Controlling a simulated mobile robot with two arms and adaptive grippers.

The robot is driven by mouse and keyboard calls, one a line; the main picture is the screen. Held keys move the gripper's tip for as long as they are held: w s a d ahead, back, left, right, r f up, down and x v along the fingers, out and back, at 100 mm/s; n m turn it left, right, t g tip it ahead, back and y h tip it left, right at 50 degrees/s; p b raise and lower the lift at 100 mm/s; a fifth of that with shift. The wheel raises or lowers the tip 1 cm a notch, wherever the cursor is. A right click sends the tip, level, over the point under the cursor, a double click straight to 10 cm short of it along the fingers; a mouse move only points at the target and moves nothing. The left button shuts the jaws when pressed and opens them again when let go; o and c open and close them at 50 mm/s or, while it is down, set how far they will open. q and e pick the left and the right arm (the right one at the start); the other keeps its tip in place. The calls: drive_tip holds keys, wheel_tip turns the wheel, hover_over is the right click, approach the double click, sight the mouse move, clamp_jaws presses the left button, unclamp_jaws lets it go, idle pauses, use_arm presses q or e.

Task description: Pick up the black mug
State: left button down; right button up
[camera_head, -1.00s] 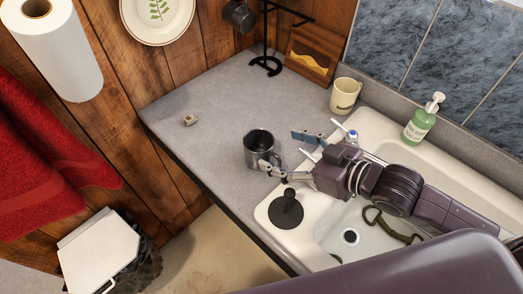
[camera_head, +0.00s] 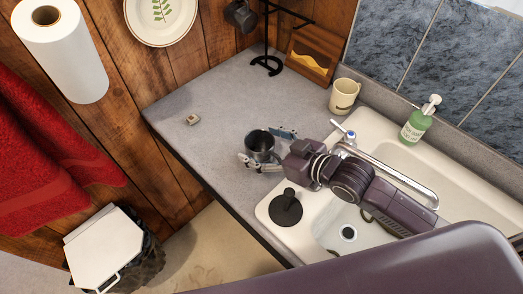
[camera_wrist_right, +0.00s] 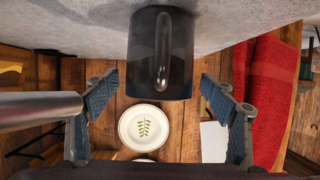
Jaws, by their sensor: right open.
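The black mug (camera_head: 261,144) stands upright on the grey counter, left of the sink. In the right wrist view the mug (camera_wrist_right: 160,58) fills the upper middle, its handle facing the camera. My right gripper (camera_head: 265,147) is open, with one finger on each side of the mug in the head view. In the right wrist view my right gripper (camera_wrist_right: 161,105) has its two blue-padded fingers apart, left and right of the mug, with gaps on both sides. My left gripper is in neither view.
A cream mug (camera_head: 344,96) and a green soap bottle (camera_head: 417,120) stand behind the sink. A black plunger-like object (camera_head: 286,209) sits at the sink's left corner. The faucet (camera_head: 392,172) is close to my right arm. A small block (camera_head: 193,119) lies on the otherwise clear left counter.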

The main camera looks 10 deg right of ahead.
drive_tip(key=c, duration=1.5)
drive_tip(key=shift+r, duration=0.1)
